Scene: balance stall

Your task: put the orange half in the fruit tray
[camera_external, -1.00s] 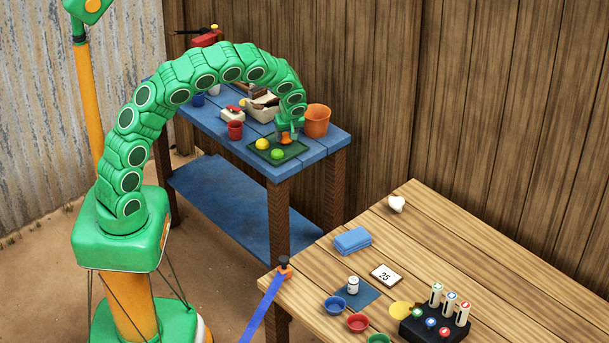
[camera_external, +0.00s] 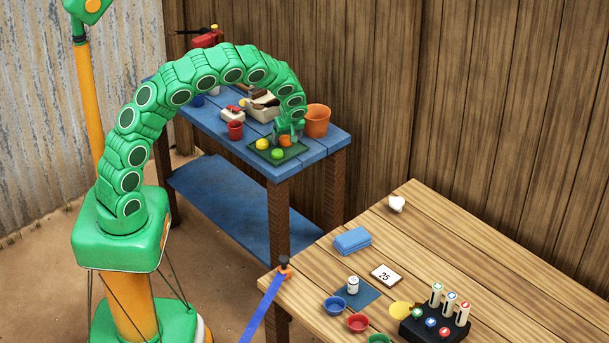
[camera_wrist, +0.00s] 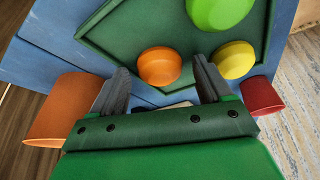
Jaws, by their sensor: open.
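The orange half (camera_wrist: 159,66) rests in the dark green fruit tray (camera_wrist: 112,45), near one corner. It also shows in the external view (camera_external: 285,141), below my gripper. A yellow fruit (camera_wrist: 234,60) and a green fruit (camera_wrist: 218,10) lie in the same tray; they show in the external view as yellow (camera_external: 262,144) and green (camera_external: 277,153). My gripper (camera_wrist: 160,80) is open and empty, its two fingers apart just beside the orange half. The tray (camera_external: 297,151) stands on the blue table.
An orange pot (camera_external: 316,121) stands close behind my gripper, and a red cup (camera_external: 235,130) stands left of the tray on the blue table (camera_external: 325,147). A box (camera_external: 262,107) lies behind. A wooden table (camera_external: 430,232) with bowls stands at front right.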

